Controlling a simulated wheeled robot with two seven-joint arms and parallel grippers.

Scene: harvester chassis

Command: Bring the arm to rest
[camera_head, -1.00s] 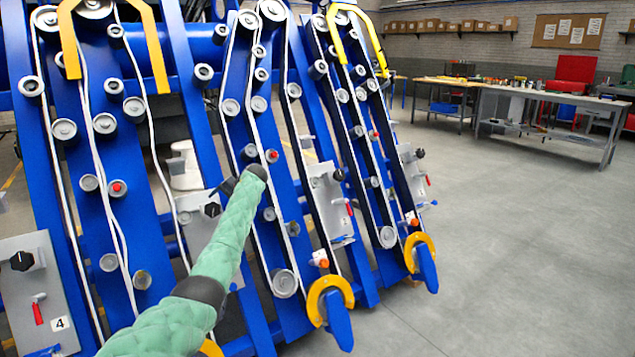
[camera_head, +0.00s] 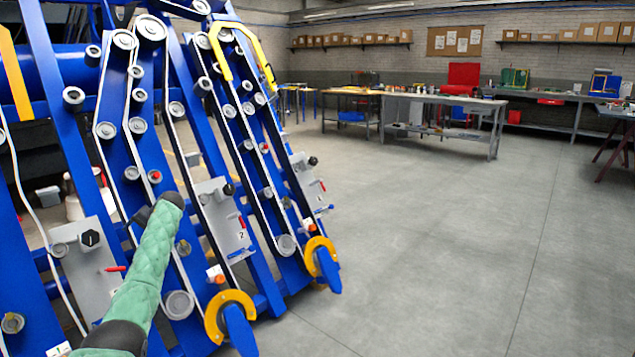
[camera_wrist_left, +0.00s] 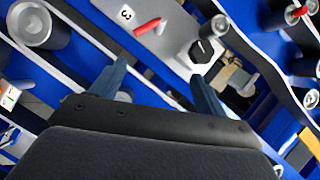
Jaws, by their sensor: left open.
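My left arm, in a green padded sleeve, comes in from the bottom left of the head view. My left gripper (camera_head: 145,215) is dark and small at the sleeve's end, in front of the blue harvester chassis (camera_head: 222,170). In the left wrist view its two blue-grey fingers (camera_wrist_left: 162,85) are apart, with nothing seen between them. Behind them is a grey plate (camera_wrist_left: 165,35) with a "3" label, a red lever (camera_wrist_left: 148,26) and a black knob (camera_wrist_left: 201,50). Whether the fingers touch the chassis I cannot tell. My right gripper is not in view.
The chassis carries belts, rollers and yellow-ringed lower ends (camera_head: 229,315) on the left. Open grey floor (camera_head: 430,240) fills the middle and right. Workbenches (camera_head: 445,101) stand at the back, below shelves of cardboard boxes (camera_head: 345,40).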

